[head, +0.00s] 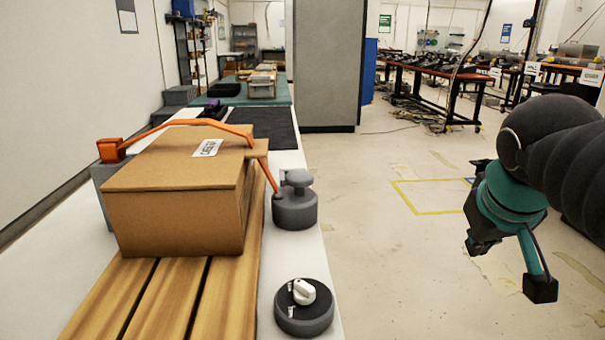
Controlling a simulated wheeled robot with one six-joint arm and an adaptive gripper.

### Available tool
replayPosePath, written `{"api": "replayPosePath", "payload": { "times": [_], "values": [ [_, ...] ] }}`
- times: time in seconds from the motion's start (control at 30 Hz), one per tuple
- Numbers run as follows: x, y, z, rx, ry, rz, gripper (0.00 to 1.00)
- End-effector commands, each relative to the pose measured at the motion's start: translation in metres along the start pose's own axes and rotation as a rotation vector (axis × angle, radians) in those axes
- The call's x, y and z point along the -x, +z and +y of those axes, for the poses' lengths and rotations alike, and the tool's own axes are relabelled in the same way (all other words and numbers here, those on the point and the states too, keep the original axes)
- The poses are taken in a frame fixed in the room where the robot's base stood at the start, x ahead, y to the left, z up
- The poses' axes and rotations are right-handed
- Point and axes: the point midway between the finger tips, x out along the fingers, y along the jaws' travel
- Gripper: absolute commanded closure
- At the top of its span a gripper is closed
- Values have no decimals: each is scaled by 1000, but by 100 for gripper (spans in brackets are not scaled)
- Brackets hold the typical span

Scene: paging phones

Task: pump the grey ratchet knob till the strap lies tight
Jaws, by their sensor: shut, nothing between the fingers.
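The grey ratchet knob (298,180) stands upright on its round grey base (295,209), at the right edge of the table beside the box. The orange strap (190,121) runs from an orange anchor block (112,150) at the left, over the cardboard box (175,215), down to the ratchet base. The strap bows up above the box top, with a gap under it, so it looks slack. My gripper (485,240) is off to the right over the floor, well apart from the knob and touching nothing.
A round dark dial with a white knob (304,291) sits in front of the ratchet on the white table (273,250). The box rests on wooden slats (115,300). A grey pillar (327,65) stands behind. Open floor lies between the table and my arm.

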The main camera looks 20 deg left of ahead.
Motion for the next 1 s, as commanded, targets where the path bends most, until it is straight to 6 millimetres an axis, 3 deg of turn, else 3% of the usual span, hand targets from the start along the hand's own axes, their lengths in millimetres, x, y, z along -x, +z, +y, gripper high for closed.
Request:
{"api": "replayPosePath", "payload": {
  "times": [0.03,0.2,0.4,0.5,0.7,0.8,1.0],
  "values": [
    [5,-30,-12,55,-2,15,100],
    [26,-112,-56,206,12,71,100],
    [53,-191,-129,355,28,148,100],
    [66,-217,-166,411,36,185,100],
    [86,-244,-216,474,47,236,100],
    [90,-249,-226,485,49,247,100],
    [92,-250,-228,488,50,250,100]
  ]
}}
